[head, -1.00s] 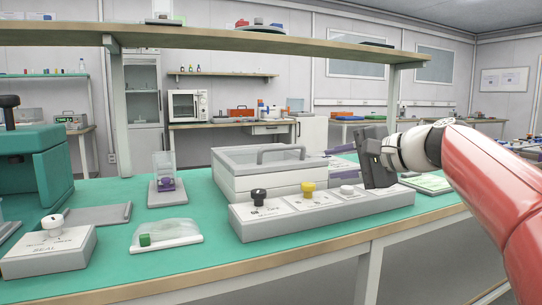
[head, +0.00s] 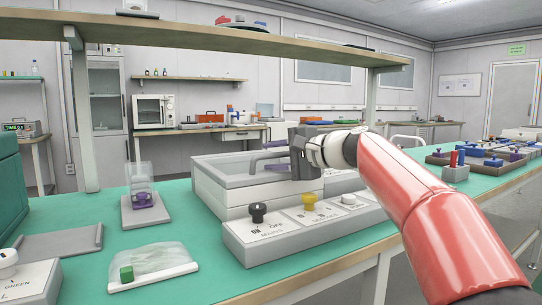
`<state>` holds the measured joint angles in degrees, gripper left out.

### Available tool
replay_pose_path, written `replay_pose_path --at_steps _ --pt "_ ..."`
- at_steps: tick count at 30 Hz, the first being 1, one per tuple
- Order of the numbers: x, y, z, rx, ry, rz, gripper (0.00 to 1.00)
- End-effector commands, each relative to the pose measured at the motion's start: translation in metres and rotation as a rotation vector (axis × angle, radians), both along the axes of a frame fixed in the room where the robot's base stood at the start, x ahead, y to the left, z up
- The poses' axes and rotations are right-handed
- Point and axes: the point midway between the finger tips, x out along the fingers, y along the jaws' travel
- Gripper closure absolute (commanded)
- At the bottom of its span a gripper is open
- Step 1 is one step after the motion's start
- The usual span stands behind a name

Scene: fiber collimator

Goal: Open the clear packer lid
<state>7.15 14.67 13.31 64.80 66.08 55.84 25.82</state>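The clear packer is a white box (head: 240,205) on the green bench, with a clear lid (head: 222,172) lying shut on top. A grey arched handle (head: 253,165) stands on the lid. My gripper (head: 272,155) reaches in from the right, level with the handle, fingers pointing left. Its fingers are apart, one above the other, and nothing is seen clamped between them. It overlaps the right end of the handle in the head view, so I cannot tell whether it touches. The dark gripper body hides the lid's far right part.
A control panel (head: 290,238) with black, yellow and white knobs runs along the packer's front. A clear pouch with a green cube (head: 126,273) and a clear holder with a purple part (head: 143,200) stand left. A shelf (head: 230,30) spans above. Trays of coloured parts (head: 485,160) lie right.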

Motion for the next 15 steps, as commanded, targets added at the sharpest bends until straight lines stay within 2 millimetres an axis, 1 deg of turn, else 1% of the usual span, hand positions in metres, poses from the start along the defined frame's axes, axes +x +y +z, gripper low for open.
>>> replay_pose_path --at_steps 3,11,14,15 --pt "0.0036 0.0069 -0.0010 0.000 -0.001 0.001 0.66" --pt "0.0044 0.0077 -0.0017 -0.001 -0.001 0.000 0.66" --pt "0.0044 0.0076 -0.0017 -0.001 -0.001 0.000 0.78" --pt "0.0044 0.0076 -0.0017 -0.001 -0.001 0.000 0.83"
